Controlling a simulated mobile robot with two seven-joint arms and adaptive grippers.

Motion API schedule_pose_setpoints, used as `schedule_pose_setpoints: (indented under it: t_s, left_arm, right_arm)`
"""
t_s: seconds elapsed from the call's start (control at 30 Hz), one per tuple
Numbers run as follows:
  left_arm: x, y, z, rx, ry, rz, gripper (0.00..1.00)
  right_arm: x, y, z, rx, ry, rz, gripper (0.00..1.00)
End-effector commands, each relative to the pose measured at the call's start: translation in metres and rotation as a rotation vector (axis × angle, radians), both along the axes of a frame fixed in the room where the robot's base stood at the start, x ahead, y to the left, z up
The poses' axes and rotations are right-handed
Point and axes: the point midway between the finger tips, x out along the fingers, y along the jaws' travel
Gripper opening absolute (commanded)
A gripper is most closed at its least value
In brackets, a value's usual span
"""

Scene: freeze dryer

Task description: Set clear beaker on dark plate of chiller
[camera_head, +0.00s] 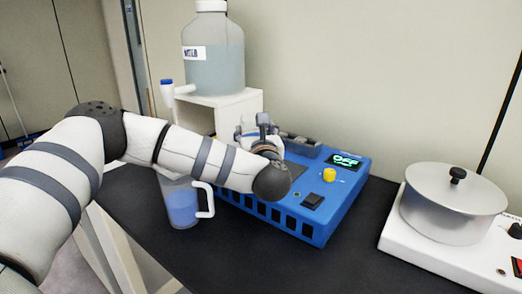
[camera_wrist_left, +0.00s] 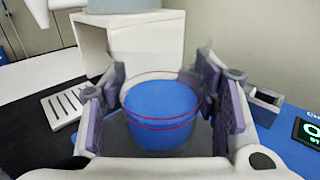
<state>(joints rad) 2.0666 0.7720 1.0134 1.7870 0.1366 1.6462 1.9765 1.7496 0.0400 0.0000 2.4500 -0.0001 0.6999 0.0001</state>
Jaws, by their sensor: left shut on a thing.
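The clear beaker (camera_wrist_left: 160,128) with red lines and blue contents is between the finger pads of my left gripper (camera_wrist_left: 160,92) in the left wrist view. The gripper is shut on it. In the head view my left gripper (camera_head: 258,128) is over the blue chiller (camera_head: 315,218), and my wrist hides most of the beaker. The dark plate (camera_head: 294,170) on the chiller's top is partly hidden by my wrist. In the wrist view a dark surface shows around the beaker's base; I cannot tell whether they touch. My right gripper is not in view.
A large water bottle (camera_head: 213,60) sits on a white stand (camera_head: 240,102) behind. A white device with a lidded metal pot (camera_head: 440,218) is on the right. Black bench (camera_head: 300,270) is clear in front.

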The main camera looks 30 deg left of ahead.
Motion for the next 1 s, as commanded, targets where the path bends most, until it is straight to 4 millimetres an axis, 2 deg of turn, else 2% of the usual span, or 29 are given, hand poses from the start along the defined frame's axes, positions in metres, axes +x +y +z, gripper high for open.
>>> schedule_pose_setpoints:
  t_s: [0.03, 0.23, 0.4, 0.77, 0.8, 0.87, 1.0]
  left_arm:
    - [0.005, 0.0, -0.008, 0.001, 0.002, 0.0, 0.19]
    - [0.018, 0.003, -0.022, 0.001, -0.001, -0.001, 0.19]
    - [0.017, 0.003, -0.049, 0.0, -0.003, -0.001, 0.19]
    - [0.017, 0.003, -0.053, 0.0, -0.004, 0.0, 0.19]
    - [0.017, 0.003, -0.052, 0.0, -0.004, -0.001, 0.62]
    - [0.017, 0.003, -0.052, -0.001, -0.005, -0.001, 0.76]
    - [0.017, 0.003, -0.052, -0.001, -0.005, -0.001, 0.76]
  right_arm:
    - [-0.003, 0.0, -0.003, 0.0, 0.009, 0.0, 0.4]
    - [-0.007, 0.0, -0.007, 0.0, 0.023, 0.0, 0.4]
    - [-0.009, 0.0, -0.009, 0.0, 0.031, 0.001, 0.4]
    - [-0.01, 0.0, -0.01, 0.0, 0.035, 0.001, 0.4]
    - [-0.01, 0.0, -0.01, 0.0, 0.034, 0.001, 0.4]
    - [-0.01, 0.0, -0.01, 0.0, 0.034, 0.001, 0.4]
    - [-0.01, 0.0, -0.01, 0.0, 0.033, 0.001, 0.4]
